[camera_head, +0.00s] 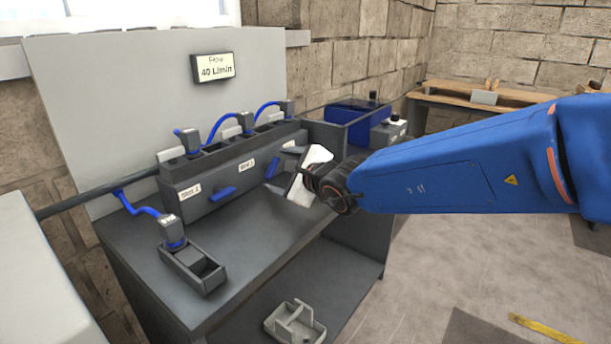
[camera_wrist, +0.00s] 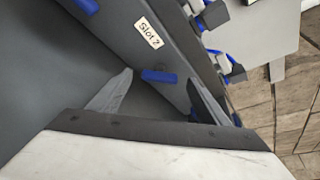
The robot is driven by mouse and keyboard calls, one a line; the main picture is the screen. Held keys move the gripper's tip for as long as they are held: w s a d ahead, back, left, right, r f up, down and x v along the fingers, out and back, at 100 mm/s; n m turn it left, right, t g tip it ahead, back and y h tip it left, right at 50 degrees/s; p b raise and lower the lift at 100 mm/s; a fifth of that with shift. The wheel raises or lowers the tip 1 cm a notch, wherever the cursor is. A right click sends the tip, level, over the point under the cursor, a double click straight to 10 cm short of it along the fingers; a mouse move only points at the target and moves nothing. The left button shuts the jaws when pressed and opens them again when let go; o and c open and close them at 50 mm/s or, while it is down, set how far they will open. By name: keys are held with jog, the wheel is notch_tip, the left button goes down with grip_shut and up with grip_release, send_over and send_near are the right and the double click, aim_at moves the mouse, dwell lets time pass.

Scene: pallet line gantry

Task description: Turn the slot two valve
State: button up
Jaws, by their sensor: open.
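The slot two valve is a short blue handle (camera_wrist: 160,76) on the dark grey panel, beside the "Slot 2" label (camera_wrist: 148,33). In the wrist view it lies between the two grey fingertips of my gripper (camera_wrist: 161,77), which is open. I see no clear contact with either finger. In the head view my gripper (camera_head: 276,178) reaches in from the right to the panel front, and the handle is partly visible by the fingers (camera_head: 274,188). The "Slot 2" label (camera_head: 246,165) shows just left of them.
The slot one handle (camera_head: 222,194) sits further left on the same panel. Blue hoses (camera_head: 229,119) and connectors run along its top. A connector (camera_head: 172,231) stands in a holder on the bench at the left. A display (camera_head: 215,67) reads 40 L/min. The bench top before the panel is mostly clear.

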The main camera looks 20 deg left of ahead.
jog(key=v, duration=1.5)
jog(key=shift+s+d, duration=0.25)
jog(key=shift+d, duration=0.05)
